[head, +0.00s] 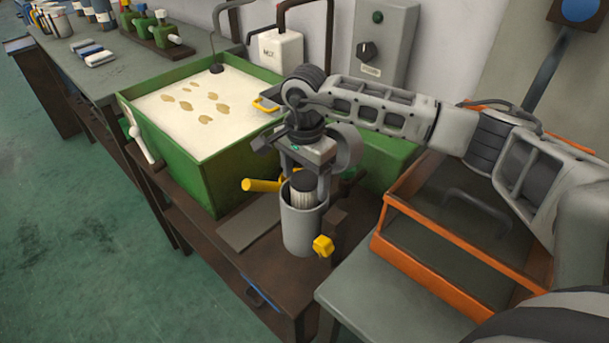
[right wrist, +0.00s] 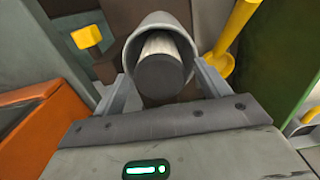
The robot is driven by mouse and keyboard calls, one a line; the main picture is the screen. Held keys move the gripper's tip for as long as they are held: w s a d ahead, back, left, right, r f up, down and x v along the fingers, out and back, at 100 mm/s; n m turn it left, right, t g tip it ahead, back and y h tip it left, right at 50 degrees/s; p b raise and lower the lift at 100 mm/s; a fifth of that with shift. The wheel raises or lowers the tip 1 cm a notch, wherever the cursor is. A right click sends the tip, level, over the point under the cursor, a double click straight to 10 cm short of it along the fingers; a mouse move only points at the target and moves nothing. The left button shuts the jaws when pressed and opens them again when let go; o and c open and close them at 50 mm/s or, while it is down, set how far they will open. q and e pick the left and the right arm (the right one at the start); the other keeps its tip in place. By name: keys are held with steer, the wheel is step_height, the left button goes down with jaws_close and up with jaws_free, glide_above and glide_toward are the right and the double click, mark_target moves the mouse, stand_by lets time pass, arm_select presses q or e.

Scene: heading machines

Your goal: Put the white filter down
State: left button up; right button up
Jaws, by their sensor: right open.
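The white filter (head: 303,194), with a dark round cap, stands inside a grey cylindrical housing (head: 303,230) on the brown bench. In the right wrist view the filter's cap (right wrist: 159,78) and a strip of its pale side show within the housing's rim (right wrist: 163,19); its lower part is hidden. My right gripper (head: 305,183) points down over the housing, open, with a finger on either side of the filter's top. In the right wrist view the fingers of my right gripper (right wrist: 160,82) show on both sides; contact cannot be told. My left gripper is not in view.
A green tank (head: 190,172) of pale liquid stands left of the housing. A yellow handle (head: 262,185) and a yellow knob (head: 323,246) sit close beside the housing. An orange-framed tray (head: 450,240) is at the right. A bare grey plate (head: 250,222) lies left of the housing.

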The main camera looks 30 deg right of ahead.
step_height(320, 180, up, 4)
steer(key=shift+b, duration=0.65)
arm_select(q)
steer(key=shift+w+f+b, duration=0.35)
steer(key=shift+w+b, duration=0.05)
steer(key=shift+b, duration=0.1)
arm_select(e)
step_height(320, 180, up, 8)
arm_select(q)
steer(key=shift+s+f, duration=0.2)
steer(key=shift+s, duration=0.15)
